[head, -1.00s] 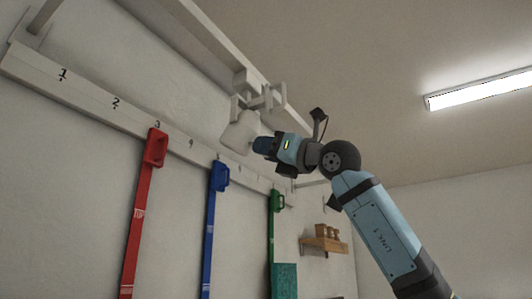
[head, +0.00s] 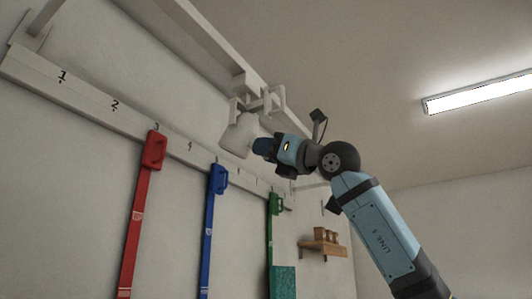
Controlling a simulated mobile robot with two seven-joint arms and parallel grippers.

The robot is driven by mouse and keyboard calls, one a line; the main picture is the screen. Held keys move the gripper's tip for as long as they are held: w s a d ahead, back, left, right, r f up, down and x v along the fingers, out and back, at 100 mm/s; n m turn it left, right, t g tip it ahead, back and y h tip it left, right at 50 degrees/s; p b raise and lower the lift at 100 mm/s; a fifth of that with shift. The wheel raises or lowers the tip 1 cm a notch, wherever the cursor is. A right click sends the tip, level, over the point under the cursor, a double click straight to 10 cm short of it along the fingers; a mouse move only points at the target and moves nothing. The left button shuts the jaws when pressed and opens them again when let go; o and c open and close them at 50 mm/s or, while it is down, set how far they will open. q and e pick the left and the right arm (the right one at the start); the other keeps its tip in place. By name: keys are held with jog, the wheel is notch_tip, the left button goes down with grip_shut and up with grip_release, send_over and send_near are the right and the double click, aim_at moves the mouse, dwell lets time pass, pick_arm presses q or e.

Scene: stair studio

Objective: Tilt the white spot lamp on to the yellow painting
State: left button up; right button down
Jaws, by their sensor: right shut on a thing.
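The white spot lamp (head: 239,136) hangs by a white bracket from the rail high on the left. Its head points down and to the left. My right gripper (head: 261,147) is at the right side of the lamp head and shut on it; the fingertips are small and partly hidden. The yellow painting is not in view. My left gripper is not in view.
The white rail (head: 212,42) runs along the ceiling. Below it a numbered white board (head: 90,98) on the wall carries red (head: 134,225), blue (head: 210,230) and green (head: 273,230) hanging straps. A wooden shelf (head: 322,247) is farther right. Open air lies right of my arm.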

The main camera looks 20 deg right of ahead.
jog(key=shift+s+d+r, duration=0.15)
jog(key=shift+s+r, duration=0.05)
jog(key=shift+r, duration=0.05)
jog(key=c, duration=0.9)
grip_release()
jog(key=shift+c, duration=0.2)
jog(key=shift+o, duration=0.5)
jog(key=shift+s, duration=0.25)
jog(key=shift+w+f, duration=0.1)
jog(key=shift+d+f, duration=0.1)
jog(key=shift+f, duration=0.1)
jog(key=b+v, duration=0.5)
jog(key=v, duration=0.8)
jog(key=shift+s, duration=0.4)
jog(key=shift+d, duration=0.1)
